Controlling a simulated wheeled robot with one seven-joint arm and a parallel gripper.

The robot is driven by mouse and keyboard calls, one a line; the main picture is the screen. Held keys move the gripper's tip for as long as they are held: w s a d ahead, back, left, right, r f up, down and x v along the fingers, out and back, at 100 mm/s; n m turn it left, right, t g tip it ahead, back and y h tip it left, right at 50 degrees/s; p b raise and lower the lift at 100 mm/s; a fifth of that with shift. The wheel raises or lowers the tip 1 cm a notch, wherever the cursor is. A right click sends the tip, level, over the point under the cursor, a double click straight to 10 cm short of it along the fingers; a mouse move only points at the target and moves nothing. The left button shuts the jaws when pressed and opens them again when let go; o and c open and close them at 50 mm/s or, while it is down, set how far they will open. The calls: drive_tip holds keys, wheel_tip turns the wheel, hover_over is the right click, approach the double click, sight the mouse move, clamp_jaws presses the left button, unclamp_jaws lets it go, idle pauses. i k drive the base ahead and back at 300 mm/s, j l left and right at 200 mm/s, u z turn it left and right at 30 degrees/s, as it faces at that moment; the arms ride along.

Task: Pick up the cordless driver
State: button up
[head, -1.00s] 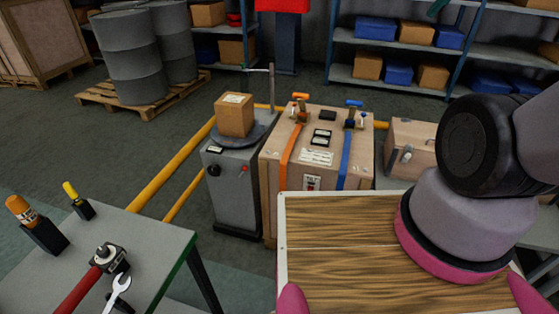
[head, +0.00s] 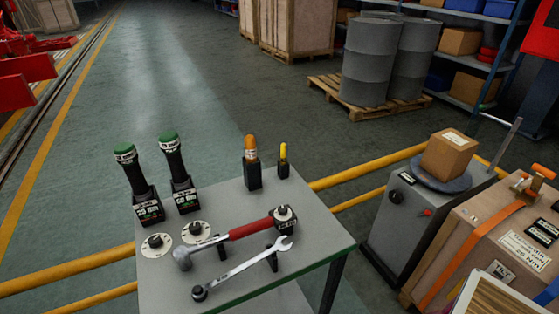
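I cannot make out a cordless driver in the head view. A grey tool table (head: 310,240) with a green edge stands in the lower middle. On it are two upright black tools with green tops, one on the left (head: 137,185) and one to its right (head: 178,172), each in a labelled black base. A red-handled tool (head: 248,229) and a silver wrench (head: 245,267) lie on supports near the front. An orange-topped tool (head: 251,160) and a smaller yellow-topped one (head: 284,160) stand upright at the back. My gripper is not in view.
A grey cabinet (head: 390,235) bears a cardboard box (head: 449,154); a strapped wooden case (head: 500,235) stands beside it. A yellow rail (head: 75,268) passes behind the table. Drums (head: 372,60) stand on a pallet at the back. The floor beyond the rail is open.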

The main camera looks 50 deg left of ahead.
sight(126, 155)
drive_tip(key=u, duration=2.95)
